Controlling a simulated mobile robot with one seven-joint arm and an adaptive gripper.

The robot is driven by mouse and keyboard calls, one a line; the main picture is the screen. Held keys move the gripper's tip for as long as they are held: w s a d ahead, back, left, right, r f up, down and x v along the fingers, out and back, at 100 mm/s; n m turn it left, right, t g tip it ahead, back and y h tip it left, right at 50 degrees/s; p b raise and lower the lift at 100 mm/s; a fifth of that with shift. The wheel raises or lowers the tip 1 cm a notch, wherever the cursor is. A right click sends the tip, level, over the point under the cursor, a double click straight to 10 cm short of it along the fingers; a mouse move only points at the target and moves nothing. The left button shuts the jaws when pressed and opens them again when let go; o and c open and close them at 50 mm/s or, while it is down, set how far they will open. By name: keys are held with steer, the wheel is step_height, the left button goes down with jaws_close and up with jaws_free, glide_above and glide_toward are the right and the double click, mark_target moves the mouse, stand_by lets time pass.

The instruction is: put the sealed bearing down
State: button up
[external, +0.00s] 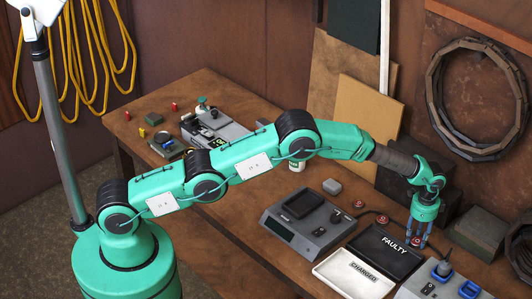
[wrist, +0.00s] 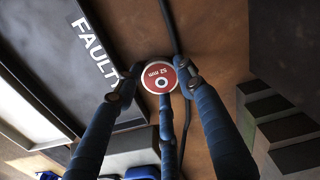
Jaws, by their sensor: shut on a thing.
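The sealed bearing (wrist: 158,76), a small disc with a red face marked 52 mm and a pale centre, sits among the blue fingertips of my gripper (wrist: 160,88) in the wrist view. My gripper (external: 420,232) is shut on it, pointing down low over the bench beside the black tray marked FAULTY (external: 368,258). The bearing also shows in the external view (external: 416,242), partly hidden by the fingers. Whether it touches the bench I cannot tell. The FAULTY tray also shows in the wrist view (wrist: 72,70), left of the bearing.
A white tray marked CHARGED (external: 340,285) lies in front of the FAULTY tray. Two more small red discs (external: 358,204) (external: 382,219) lie behind it. A grey device (external: 308,222) stands left, a blue-and-grey unit (external: 440,280) in front. A stepped dark block (external: 478,232) stands right.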

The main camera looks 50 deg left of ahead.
mark_target(419, 242)
steer(key=shift+f, duration=0.15)
steer(key=o, duration=0.9)
steer(key=shift+o, duration=0.2)
step_height(419, 242, up, 12)
steer(key=shift+p, duration=0.3)
steer(key=shift+r, duration=0.2)
